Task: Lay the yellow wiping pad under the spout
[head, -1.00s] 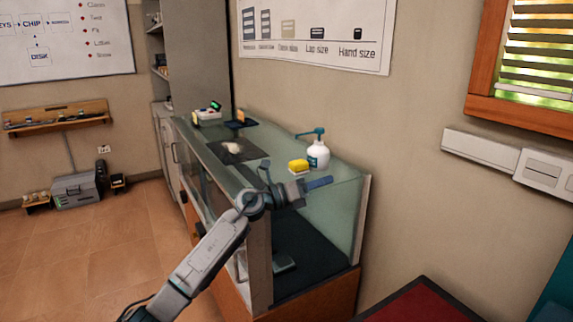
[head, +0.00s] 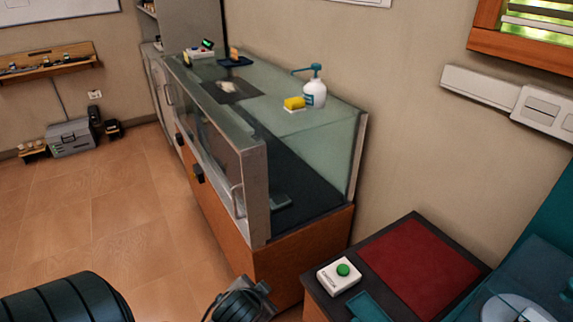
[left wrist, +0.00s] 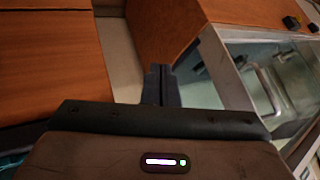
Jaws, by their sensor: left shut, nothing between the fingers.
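The yellow wiping pad (head: 294,103) lies on a thin white piece on the glass top of the display case (head: 255,120). Beside it stands the white pump bottle (head: 315,94) with a teal label and pump. Its teal spout (head: 302,70) points left, and the pad shows below the spout's tip in the head view. I cannot tell if it is exactly beneath. My left gripper (left wrist: 160,85) is shut and empty in the left wrist view, away from pad and bottle, which that view does not show. My right gripper is not in view.
A dark tray (head: 236,61) and a white box (head: 200,53) stand at the case's far end. A low table with a red mat (head: 418,265) and a green-button box (head: 340,276) stands at the right. Floor (head: 100,210) is free left of the case.

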